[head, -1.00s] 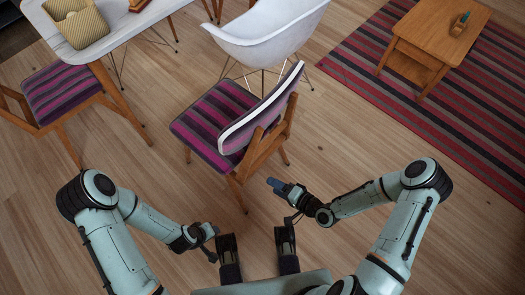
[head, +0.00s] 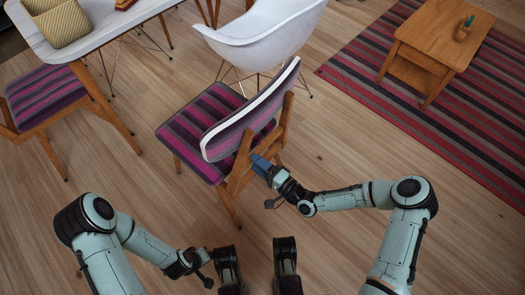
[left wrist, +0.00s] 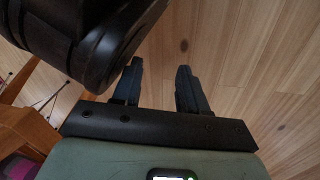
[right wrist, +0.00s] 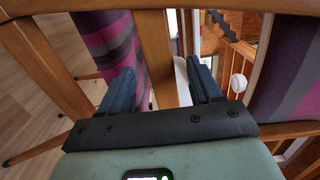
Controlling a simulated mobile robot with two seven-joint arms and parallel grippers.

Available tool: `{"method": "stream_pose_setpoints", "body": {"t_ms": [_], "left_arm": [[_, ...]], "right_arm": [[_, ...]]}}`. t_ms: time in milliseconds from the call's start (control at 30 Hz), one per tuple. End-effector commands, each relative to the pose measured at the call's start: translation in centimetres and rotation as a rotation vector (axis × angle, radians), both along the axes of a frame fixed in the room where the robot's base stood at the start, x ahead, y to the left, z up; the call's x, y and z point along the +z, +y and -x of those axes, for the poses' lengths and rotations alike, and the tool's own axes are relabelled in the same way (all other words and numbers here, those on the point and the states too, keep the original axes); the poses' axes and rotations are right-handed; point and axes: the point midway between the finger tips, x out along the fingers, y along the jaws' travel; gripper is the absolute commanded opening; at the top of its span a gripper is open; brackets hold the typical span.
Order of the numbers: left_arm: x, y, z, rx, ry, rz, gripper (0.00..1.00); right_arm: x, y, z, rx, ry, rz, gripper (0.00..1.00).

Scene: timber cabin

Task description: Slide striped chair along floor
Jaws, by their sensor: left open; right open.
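The striped chair (head: 205,118) stands upright on the floor in the middle of the head view, with a purple, grey and black seat and wooden legs. Its padded back faces me. My right gripper (head: 260,165) is at the back of its frame, at the right. In the right wrist view its open fingers (right wrist: 162,82) lie either side of an upright wooden bar (right wrist: 157,45); whether they touch it I cannot tell. My left gripper (left wrist: 159,75) is open and empty over bare floor, low at the left in the head view, away from the chair.
A white shell chair (head: 265,35) stands close behind the striped chair. A second striped-seat chair (head: 45,95) is at the white table (head: 95,35) on the left. A low wooden table (head: 440,35) stands on a striped rug (head: 365,85) at right. Floor between is clear.

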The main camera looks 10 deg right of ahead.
Motion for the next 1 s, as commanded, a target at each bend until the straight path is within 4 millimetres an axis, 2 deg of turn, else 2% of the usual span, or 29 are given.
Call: {"method": "stream_pose_setpoints", "body": {"t_ms": [33, 200, 567, 600, 667, 700, 800, 1000], "left_arm": [[-0.8, 0.1, 0.7, 0.002, 0.024, 0.001, 0.43], [-2.0, 0.3, 2.3, 0.006, 0.08, 0.004, 0.43], [-2.2, 0.4, 3.0, 0.009, 0.101, 0.006, 0.43], [-2.2, 0.4, 3.0, 0.009, 0.101, 0.006, 0.43], [-2.2, 0.4, 3.0, 0.009, 0.101, 0.006, 0.43], [-2.2, 0.4, 3.0, 0.009, 0.1, 0.006, 0.43], [-2.2, 0.4, 3.0, 0.008, 0.1, 0.005, 0.43], [-2.2, 0.4, 3.0, 0.008, 0.1, 0.006, 0.43]], "right_arm": [[-0.2, 0.7, -0.8, 0.001, -0.002, -0.001, 0.64], [-0.1, 2.1, -2.4, 0.002, 0.0, 0.0, 0.64], [0.0, 2.5, -2.9, 0.0, 0.0, 0.0, 0.64], [0.0, 2.5, -2.9, 0.0, 0.0, 0.0, 0.61], [0.0, 2.5, -2.9, 0.0, 0.0, 0.0, 0.41], [0.0, 2.5, -2.9, 0.0, 0.0, 0.0, 0.28], [0.0, 2.5, -2.9, 0.0, 0.001, 0.001, 0.0], [0.0, 2.5, -2.8, 0.0, 0.002, 0.001, 0.0]]}}
